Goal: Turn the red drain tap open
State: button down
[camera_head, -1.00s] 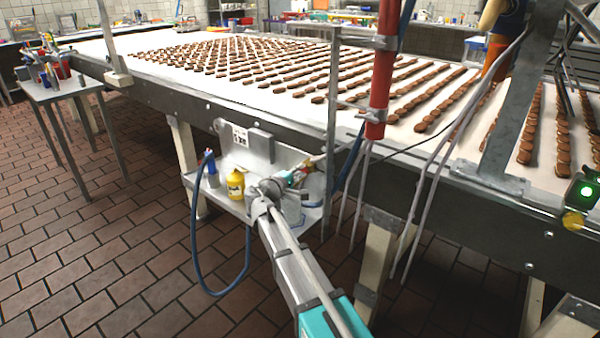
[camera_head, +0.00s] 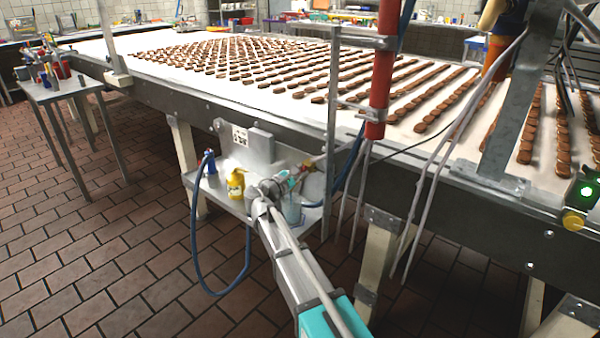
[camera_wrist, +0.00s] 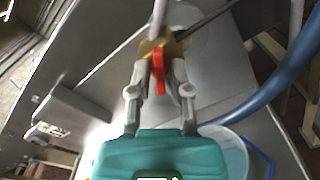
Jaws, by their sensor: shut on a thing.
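The red tap handle (camera_wrist: 159,72) stands on a brass-coloured valve body (camera_wrist: 172,47) in the wrist view. My gripper (camera_wrist: 160,82) has one finger on each side of the handle and is shut on it. In the head view my gripper (camera_head: 293,178) is at the pipework above the metal shelf (camera_head: 230,203). There the wrist and gripper largely hide the handle, so its angle is hard to tell.
A clear container with bluish contents (camera_head: 292,213) stands on the shelf below my gripper, beside a yellow bottle (camera_head: 235,184). A blue hose (camera_head: 246,262) hangs in a loop off the shelf. The conveyor (camera_head: 290,105) with rows of biscuits runs above.

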jog(key=n, duration=0.7)
dwell(0.4)
jog(key=c, duration=0.8)
grip_release()
jog(key=shift+o, duration=0.2)
jog(key=shift+s, duration=0.1)
jog(key=v, duration=1.1)
jog(key=shift+s+a, duration=0.3)
